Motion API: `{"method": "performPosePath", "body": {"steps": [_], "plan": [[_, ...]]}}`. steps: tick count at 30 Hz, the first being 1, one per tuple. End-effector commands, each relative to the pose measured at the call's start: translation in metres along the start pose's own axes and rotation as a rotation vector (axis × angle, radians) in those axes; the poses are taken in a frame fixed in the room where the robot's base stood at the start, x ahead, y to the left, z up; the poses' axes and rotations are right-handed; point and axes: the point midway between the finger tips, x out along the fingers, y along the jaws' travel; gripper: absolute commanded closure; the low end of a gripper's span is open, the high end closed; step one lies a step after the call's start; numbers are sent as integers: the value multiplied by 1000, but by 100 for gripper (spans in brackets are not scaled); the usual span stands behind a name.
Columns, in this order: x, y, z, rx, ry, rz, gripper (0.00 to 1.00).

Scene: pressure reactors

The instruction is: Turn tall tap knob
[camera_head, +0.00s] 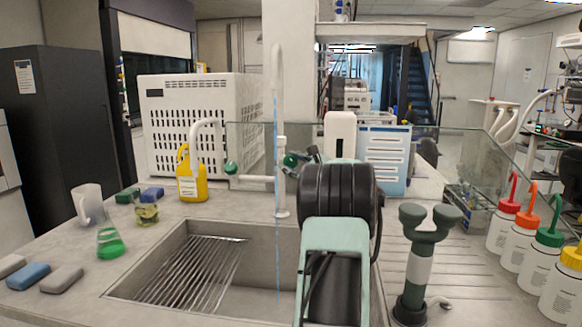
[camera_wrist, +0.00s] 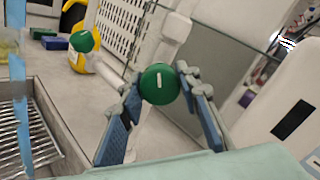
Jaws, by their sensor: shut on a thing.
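The tall tap (camera_head: 281,150) is a white column with a high curved spout behind the sink. Its round green knob (camera_head: 291,160) sits on the right side of the column. In the wrist view the knob (camera_wrist: 160,86) is large, with a short white mark on its face. My gripper (camera_wrist: 160,92) is shut on this knob, with a grey, blue-padded finger on each side. In the head view my arm hides most of the gripper. A thin blue water stream (camera_head: 277,230) falls from the spout into the sink (camera_head: 255,275); it also shows in the wrist view (camera_wrist: 20,120).
A second green knob (camera_head: 231,168) is on the tap's left side. A yellow bottle (camera_head: 190,185), a green flask (camera_head: 109,243) and sponges (camera_head: 28,276) stand left of the sink. A green post (camera_head: 415,275) and several wash bottles (camera_head: 520,240) stand at the right, near glass panels.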

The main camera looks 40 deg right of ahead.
Motion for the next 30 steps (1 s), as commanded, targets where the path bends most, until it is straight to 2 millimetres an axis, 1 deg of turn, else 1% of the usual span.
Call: {"method": "performPosePath", "body": {"steps": [4, 5, 9, 10, 17, 20, 23, 30], "plan": [[0, 0, 0, 1, 0, 0, 94], [0, 0, 0, 1, 0, 0, 69], [0, 0, 0, 1, 1, 0, 53], [0, 0, 0, 1, 0, 0, 51], [0, 0, 0, 2, 1, 0, 51], [-3, -1, 0, 2, 1, -1, 51], [-13, -1, 0, 3, 2, -1, 51], [-50, -1, 0, 3, 2, -2, 51]]}}
